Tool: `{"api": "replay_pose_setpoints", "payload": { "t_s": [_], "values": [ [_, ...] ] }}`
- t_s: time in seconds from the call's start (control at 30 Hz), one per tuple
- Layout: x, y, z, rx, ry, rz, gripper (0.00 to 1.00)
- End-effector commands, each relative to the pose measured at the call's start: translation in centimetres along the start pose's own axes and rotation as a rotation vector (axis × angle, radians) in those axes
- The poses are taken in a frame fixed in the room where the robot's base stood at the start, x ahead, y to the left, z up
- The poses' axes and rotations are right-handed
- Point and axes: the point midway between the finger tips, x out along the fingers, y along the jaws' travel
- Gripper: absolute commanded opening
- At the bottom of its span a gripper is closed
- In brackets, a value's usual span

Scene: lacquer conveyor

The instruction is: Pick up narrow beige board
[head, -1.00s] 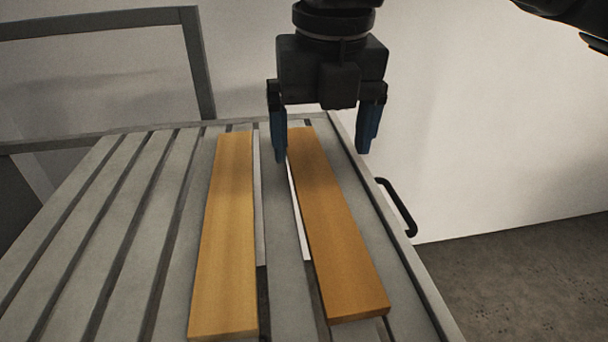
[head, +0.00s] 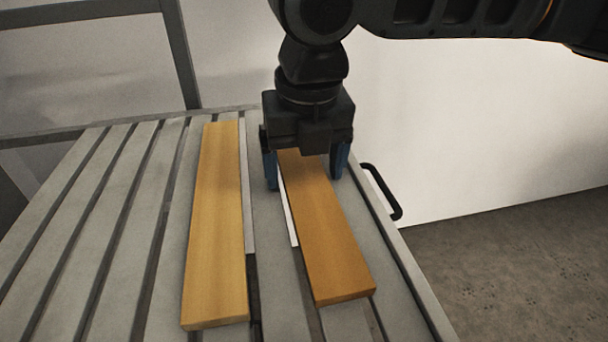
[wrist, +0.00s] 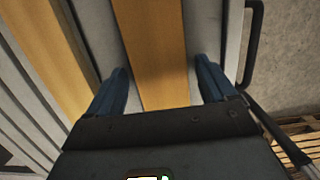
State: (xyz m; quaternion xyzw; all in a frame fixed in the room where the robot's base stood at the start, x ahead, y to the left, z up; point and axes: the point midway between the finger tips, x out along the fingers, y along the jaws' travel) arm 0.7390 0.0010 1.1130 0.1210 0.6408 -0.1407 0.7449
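Two long, flat boards lie side by side on the slatted grey table. The left board (head: 216,230) is lighter, yellow-beige; it also shows at the left of the wrist view (wrist: 52,55). The right board (head: 328,245) is darker, orange-tan, and lies at a slant. My gripper (head: 304,183) is open above the far end of the right board, one blue finger on each side of it. In the wrist view the right board (wrist: 152,50) runs between the two spread fingers, with gaps on both sides. My gripper hides the board's far end in the head view.
The slatted table (head: 100,210) has free room to the left of the boards. A black handle (head: 383,192) sticks out at its right edge. A grey frame (head: 178,55) stands behind. A wooden pallet (wrist: 295,140) shows at the wrist view's lower right.

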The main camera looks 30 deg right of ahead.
Motion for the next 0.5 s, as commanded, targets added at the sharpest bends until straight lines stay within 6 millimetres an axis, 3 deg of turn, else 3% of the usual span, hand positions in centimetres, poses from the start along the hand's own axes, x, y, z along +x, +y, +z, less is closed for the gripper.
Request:
{"api": "replay_pose_setpoints", "payload": {
  "t_s": [0.07,0.5],
  "values": [
    [-0.01,0.00,-0.01,0.000,0.000,0.000,0.76],
    [-0.03,0.00,-0.01,0.000,0.000,0.000,0.34]
  ]
}}
